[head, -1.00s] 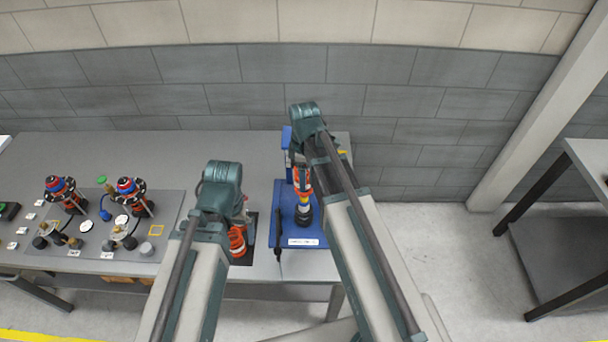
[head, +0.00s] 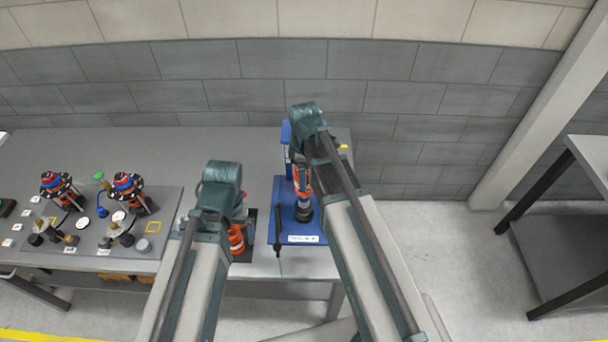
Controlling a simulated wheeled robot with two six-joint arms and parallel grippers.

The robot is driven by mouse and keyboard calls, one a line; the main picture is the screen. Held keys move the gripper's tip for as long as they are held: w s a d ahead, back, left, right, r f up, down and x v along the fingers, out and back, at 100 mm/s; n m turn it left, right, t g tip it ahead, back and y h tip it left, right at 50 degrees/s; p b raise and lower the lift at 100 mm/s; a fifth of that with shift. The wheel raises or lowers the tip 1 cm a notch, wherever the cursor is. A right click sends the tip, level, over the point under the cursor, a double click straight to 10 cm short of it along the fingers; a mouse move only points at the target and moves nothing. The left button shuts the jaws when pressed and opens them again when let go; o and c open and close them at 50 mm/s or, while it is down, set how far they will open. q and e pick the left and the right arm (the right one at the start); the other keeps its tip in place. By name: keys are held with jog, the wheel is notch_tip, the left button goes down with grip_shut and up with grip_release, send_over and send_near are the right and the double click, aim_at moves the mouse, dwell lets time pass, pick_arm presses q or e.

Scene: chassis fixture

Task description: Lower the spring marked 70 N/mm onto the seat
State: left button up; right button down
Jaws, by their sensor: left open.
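An orange spring (head: 237,241) stands on a black mat on the bench, beside my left gripper (head: 241,214). The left gripper is open; its fingers are partly hidden behind its wrist. A second orange coil (head: 303,184) stands over the black round seat (head: 304,213) of the blue fixture (head: 290,225). Whether the coil touches the seat is too small to tell. My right gripper (head: 300,160) is at the top of this coil, its fingers mostly hidden by my arm. No stiffness marking can be read on either spring.
At the left, a grey board (head: 85,254) carries two strut assemblies (head: 126,190) with red and blue tops, plus several small parts. A black rod-like tool (head: 278,231) lies at the fixture's left edge. The bench behind the board is clear. Another table (head: 560,220) stands far right.

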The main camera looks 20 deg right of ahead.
jog(key=shift+f+b, duration=1.25)
jog(key=shift+f, duration=0.2)
jog(key=shift+f, duration=0.1)
jog(key=shift+f+b, duration=2.25)
jog(key=shift+b, duration=0.15)
jog(key=shift+f, duration=0.15)
grip_release()
notch_tip(320, 180, up, 9)
jog(key=p, duration=0.8)
jog(key=shift+f, duration=0.15)
